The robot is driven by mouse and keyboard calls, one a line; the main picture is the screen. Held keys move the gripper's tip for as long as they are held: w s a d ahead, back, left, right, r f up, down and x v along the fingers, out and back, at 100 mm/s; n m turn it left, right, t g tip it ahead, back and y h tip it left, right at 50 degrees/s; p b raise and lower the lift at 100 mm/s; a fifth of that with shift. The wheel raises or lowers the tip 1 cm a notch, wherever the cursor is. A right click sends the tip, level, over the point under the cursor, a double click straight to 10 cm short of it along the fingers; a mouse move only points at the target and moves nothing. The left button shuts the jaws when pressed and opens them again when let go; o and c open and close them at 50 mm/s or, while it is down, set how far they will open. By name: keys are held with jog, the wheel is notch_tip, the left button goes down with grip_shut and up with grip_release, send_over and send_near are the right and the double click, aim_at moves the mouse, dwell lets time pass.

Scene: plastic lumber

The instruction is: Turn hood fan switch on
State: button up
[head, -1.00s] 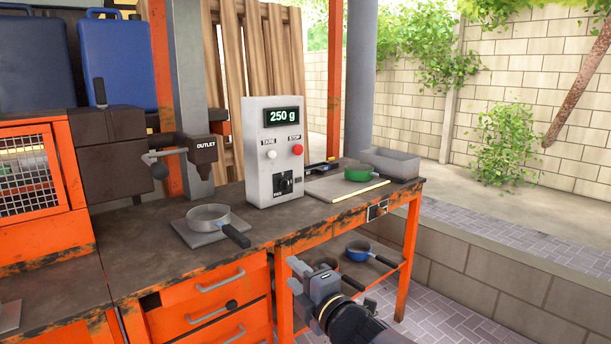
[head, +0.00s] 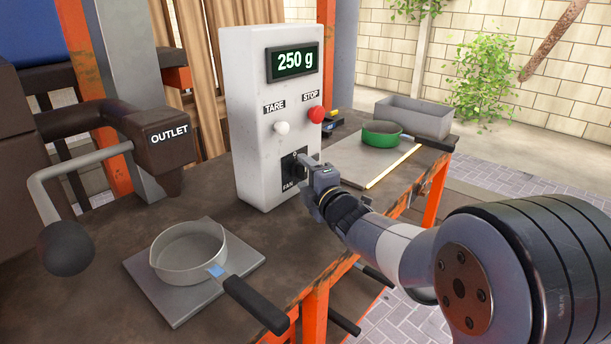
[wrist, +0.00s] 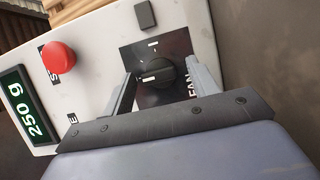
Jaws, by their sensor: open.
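The fan switch is a black rotary knob (wrist: 156,77) on a dark plate marked FAN, low on the front of a light grey control box (head: 250,100). In the wrist view the knob's white mark points left, away from the "I" label near the top of the plate. My gripper (head: 309,180) is at the knob. In the wrist view its two fingers (wrist: 162,90) stand open, one on each side of the knob. I cannot tell whether either finger touches it. In the head view my gripper partly hides the knob.
The box has a white TARE button (head: 282,127), a red STOP button (head: 316,114) and a display reading 250 g (head: 292,61). A grey pan (head: 190,252) sits below the outlet (head: 165,140). A green pan (head: 381,134) and a grey tray (head: 415,115) stand right.

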jog(key=shift+w, duration=0.15)
jog(key=shift+c, duration=0.3)
jog(key=c, duration=0.9)
